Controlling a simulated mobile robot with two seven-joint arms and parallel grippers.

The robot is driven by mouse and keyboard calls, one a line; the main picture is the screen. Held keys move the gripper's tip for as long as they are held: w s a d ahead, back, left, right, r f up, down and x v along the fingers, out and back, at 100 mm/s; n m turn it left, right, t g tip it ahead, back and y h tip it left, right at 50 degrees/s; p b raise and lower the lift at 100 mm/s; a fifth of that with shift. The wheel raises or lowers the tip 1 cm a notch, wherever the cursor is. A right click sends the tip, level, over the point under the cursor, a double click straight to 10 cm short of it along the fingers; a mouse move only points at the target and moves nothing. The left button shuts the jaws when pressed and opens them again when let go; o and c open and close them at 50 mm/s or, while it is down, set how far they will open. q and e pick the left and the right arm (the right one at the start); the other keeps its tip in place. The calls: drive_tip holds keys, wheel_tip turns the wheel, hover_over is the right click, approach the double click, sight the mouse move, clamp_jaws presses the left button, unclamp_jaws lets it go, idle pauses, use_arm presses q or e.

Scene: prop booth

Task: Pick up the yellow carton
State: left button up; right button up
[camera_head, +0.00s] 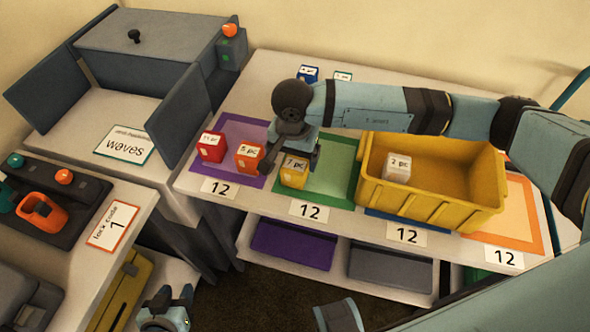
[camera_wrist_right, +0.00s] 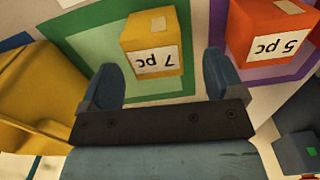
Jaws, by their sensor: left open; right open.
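The yellow carton (camera_head: 294,178), labelled "7 pc", stands at the left edge of the green mat (camera_head: 337,179) on the white table. In the right wrist view the yellow carton (camera_wrist_right: 153,44) lies just beyond the fingertips, roughly in line with the gap between them. My right gripper (camera_head: 291,157) is over the carton and hides part of it; it also shows in the right wrist view (camera_wrist_right: 160,78), open and empty. My left gripper (camera_head: 168,304) is open and low at the bottom of the head view, far from the carton.
An orange "5 pc" carton (camera_head: 249,157) stands close left of the yellow one, with a red carton (camera_head: 211,147) beyond on the purple mat. A large yellow crate (camera_head: 440,208) holding a "2 pc" carton (camera_head: 398,167) stands to the right. Two small cartons are behind.

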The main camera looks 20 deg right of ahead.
sight(295, 164)
drive_tip(key=f, duration=0.5)
drive_tip(key=shift+s+d+f, duration=0.1)
drive_tip(key=shift+s+d, duration=0.05)
drive_tip(key=shift+s, duration=0.1)
drive_tip(key=c, duration=1.1)
